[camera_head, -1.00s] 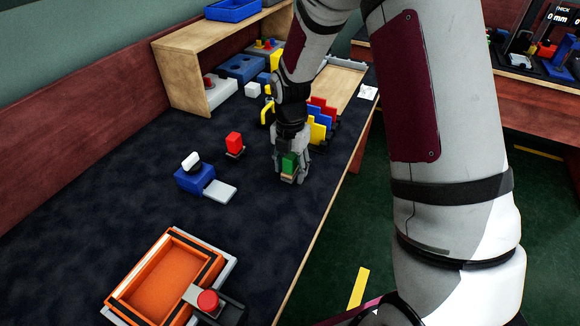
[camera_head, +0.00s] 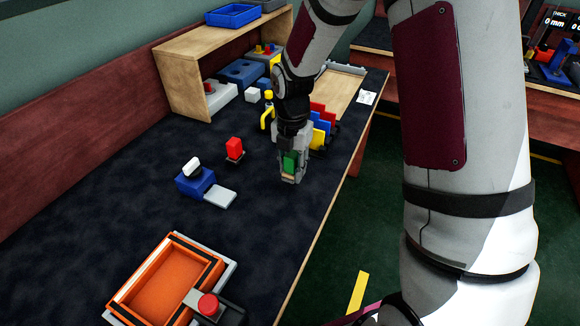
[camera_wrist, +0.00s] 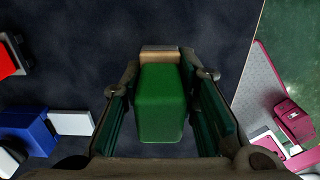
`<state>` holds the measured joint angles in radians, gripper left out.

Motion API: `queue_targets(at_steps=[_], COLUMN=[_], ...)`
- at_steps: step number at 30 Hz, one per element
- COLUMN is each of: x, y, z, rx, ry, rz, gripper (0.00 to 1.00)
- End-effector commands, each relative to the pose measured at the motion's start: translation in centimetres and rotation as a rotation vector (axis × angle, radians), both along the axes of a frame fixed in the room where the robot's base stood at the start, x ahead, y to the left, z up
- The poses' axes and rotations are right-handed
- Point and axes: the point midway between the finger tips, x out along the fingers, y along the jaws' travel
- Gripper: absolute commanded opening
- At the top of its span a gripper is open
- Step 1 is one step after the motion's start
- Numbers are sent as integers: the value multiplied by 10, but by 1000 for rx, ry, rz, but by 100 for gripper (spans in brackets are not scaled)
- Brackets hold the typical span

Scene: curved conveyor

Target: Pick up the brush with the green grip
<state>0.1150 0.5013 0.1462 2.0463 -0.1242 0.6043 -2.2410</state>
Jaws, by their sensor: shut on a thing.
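The brush with the green grip (camera_head: 290,162) is between the fingers of my gripper (camera_head: 291,172), over the dark table top. Its green grip fills the space between the fingers in the wrist view (camera_wrist: 162,100), with a tan end part showing beyond it. My gripper (camera_wrist: 163,110) is shut on the green grip. I cannot tell whether the brush is clear of the table or touching it. The bristles are hidden.
A red block on a dark base (camera_head: 235,150) and a blue block with a white knob (camera_head: 195,181) stand to the left. An orange tray (camera_head: 170,285) is in front. Red, blue and yellow upright plates (camera_head: 320,128) stand close behind my gripper. The table's right edge is near.

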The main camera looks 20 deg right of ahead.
Motion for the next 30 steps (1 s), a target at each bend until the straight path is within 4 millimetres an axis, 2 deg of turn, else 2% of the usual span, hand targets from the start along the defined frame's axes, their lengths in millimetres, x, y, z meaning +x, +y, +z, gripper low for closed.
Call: queue_targets(at_steps=[9,15,21,30], x=[-83,-121,-138,-142], y=[3,5,6,6], z=[9,12,13,13], rx=[-1,0,0,1], ry=[-1,-1,-3,-2], rz=[-1,-2,0,0], gripper=[0,0,0,0])
